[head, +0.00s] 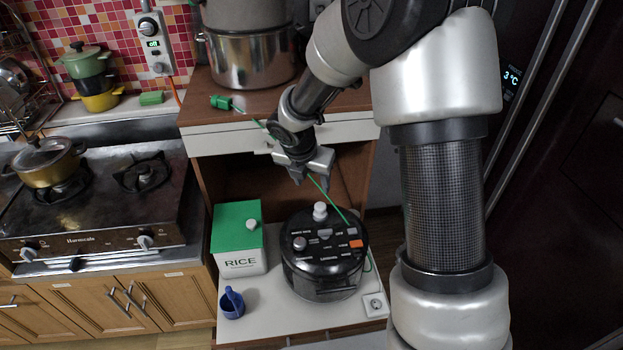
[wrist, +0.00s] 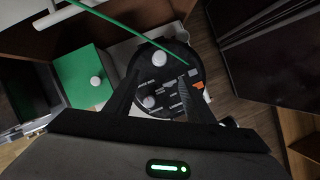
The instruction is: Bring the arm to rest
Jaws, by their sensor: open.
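My gripper (head: 312,180) hangs above the black rice cooker (head: 325,262), with its fingers spread and pointing down. In the wrist view, the two dark fingers (wrist: 162,88) stand apart, with the cooker (wrist: 183,70) below and beyond them and nothing visibly held. A green cord (head: 335,202) runs past the gripper down to the cooker; in the wrist view the cord (wrist: 123,25) crosses beyond the fingertips. Whether it touches the gripper I cannot tell. My arm reaches in from the upper right.
A green-lidded rice box (head: 238,224) and a blue cup (head: 232,303) stand left of the cooker on the light shelf (head: 270,320). A green plug (head: 221,102) lies on the counter above, near a large steel pot (head: 252,60). A dark fridge (head: 550,150) stands at right.

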